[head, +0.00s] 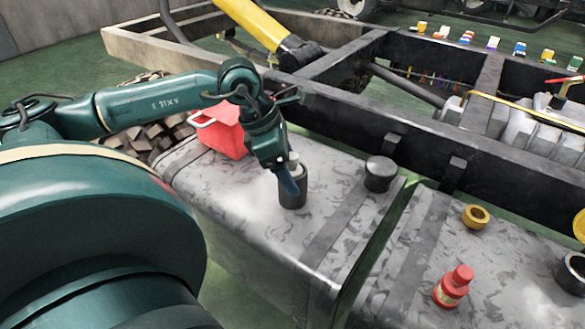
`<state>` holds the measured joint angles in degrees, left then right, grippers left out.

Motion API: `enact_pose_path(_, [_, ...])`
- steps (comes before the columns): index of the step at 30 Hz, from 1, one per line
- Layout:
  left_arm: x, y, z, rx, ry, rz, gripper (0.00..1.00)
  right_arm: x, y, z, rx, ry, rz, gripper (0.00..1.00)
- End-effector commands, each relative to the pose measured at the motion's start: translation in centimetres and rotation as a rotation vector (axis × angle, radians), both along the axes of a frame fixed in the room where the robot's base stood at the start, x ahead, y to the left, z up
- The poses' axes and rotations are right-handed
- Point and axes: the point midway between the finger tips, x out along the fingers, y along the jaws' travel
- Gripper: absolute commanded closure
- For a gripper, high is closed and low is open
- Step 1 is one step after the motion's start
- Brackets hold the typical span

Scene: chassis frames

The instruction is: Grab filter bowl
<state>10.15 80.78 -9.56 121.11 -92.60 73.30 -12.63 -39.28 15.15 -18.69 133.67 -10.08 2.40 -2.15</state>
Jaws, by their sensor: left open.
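A dark grey cylinder (293,195), which looks like the filter bowl, stands upright on the grey metal tank (240,222). My right gripper is not in view.
A black cap (379,174), a brass ring (475,217), a red bottle (453,288) and a dark cup (571,272) are to the right. The black chassis rail (400,140) runs behind the tanks.

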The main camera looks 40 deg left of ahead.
Motion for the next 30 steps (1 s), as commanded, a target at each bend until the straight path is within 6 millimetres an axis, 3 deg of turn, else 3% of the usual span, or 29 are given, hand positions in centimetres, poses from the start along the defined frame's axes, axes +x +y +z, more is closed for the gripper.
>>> enact_pose_path(5, [0.5,-0.6,-1.8,-0.002,-0.001,0.000,0.23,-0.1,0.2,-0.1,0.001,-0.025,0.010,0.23])
enact_pose_path(13, [0.6,-0.6,-2.0,0.001,-0.001,0.000,0.23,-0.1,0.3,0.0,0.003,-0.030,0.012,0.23])
enact_pose_path(30, [0.6,-0.6,-2.0,0.000,0.000,0.000,0.69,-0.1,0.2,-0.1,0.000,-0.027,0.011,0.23])
